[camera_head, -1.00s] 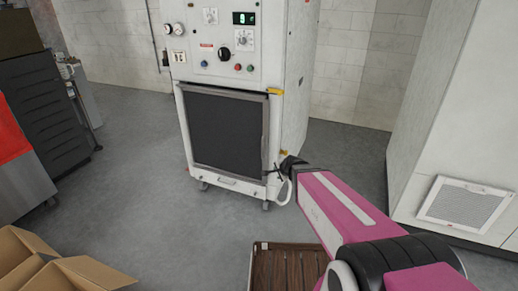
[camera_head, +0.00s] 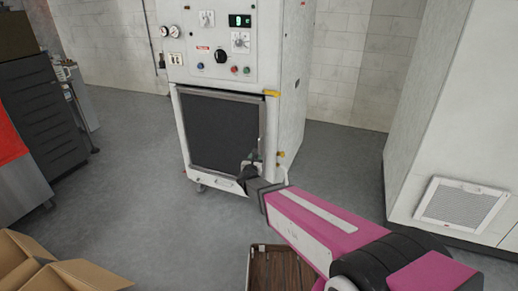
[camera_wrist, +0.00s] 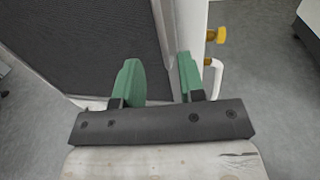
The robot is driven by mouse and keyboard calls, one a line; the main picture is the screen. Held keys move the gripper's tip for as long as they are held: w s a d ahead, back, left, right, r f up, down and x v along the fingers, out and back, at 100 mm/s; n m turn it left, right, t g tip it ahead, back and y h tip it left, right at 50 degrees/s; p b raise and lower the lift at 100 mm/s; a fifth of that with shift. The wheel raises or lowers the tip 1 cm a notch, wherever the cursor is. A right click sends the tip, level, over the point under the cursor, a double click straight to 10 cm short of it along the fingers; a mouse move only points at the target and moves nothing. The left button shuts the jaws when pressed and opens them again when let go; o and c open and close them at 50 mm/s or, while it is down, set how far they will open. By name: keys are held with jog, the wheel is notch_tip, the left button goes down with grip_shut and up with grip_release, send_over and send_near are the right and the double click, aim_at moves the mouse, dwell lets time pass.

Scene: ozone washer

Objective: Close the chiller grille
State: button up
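The chiller (camera_head: 283,105) is a white cabinet with a control panel on top. Its grille (camera_head: 222,130) is a dark mesh panel in a grey frame on the front. The grille sits close to the cabinet face; I cannot tell if a small gap is left at its right edge. My gripper (camera_head: 250,164) is at the grille's lower right corner. In the wrist view the two green fingers of my gripper (camera_wrist: 160,76) are apart with nothing held, in front of the frame's right edge beside the mesh (camera_wrist: 85,40). Contact cannot be told.
Yellow knobs stick out from the cabinet's right side, one in the wrist view (camera_wrist: 216,35). A brown slatted crate (camera_head: 262,270) lies on the floor below my arm. An open cardboard box (camera_head: 60,272) is at lower left. A white unit with a vent (camera_head: 462,205) stands at right.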

aim_at(259, 148)
jog(key=w, duration=0.3)
jog(key=w+d, duration=0.1)
jog(key=w, duration=0.6)
jog(key=shift+w+d, duration=0.25)
jog(key=shift+d, duration=0.05)
grip_shut()
